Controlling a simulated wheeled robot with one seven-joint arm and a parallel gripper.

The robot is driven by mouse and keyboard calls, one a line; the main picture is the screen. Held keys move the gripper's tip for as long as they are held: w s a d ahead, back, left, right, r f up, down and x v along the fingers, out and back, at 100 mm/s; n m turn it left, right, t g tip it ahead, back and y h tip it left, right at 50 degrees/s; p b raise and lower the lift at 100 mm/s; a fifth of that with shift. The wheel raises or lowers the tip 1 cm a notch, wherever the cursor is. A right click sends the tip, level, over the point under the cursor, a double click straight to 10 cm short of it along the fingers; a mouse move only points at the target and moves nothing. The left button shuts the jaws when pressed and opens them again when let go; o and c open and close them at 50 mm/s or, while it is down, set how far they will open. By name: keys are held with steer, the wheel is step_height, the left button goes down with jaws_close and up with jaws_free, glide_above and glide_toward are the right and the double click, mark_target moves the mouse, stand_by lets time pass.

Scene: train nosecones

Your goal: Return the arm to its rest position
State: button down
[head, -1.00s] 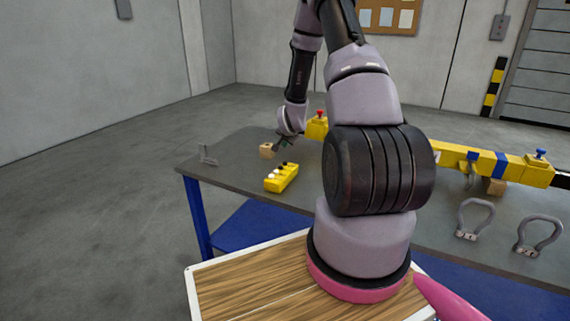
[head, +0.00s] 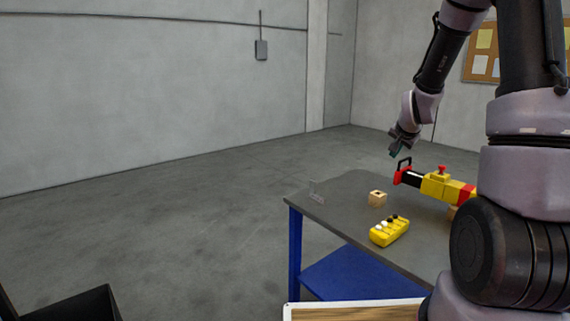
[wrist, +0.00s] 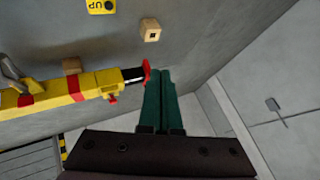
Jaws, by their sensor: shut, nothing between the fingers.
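My gripper (head: 393,153) is up in the air above the far side of the grey table in the head view, empty. In the wrist view its two green fingers (wrist: 162,72) lie side by side, shut with nothing between them. Their tips overlap the view near the red end of a yellow and red bar-like device (wrist: 75,93), whose contact with the fingers I cannot judge.
The table (head: 345,200) has blue legs. A black container (head: 75,304) shows at lower left. The floor left of the table is clear.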

steer(key=s+a+r+n+y, duration=0.1)
steer(key=s+a+r+n, duration=0.1)
steer(key=s+a+r, duration=0.4)
steer(key=s+a+r+n+y, duration=0.1)
steer(key=s+r, duration=0.8)
steer(key=s+a+r+n, duration=0.1)
steer(key=s+a+r, duration=0.1)
steer(key=s, duration=0.5)
steer(key=s+a+r+n+g+y, duration=0.1)
steer(key=s+a+r, duration=0.1)
steer(key=s, duration=0.6)
steer(key=shift+s+a+r, duration=0.2)
steer(key=shift+s+r, duration=0.05)
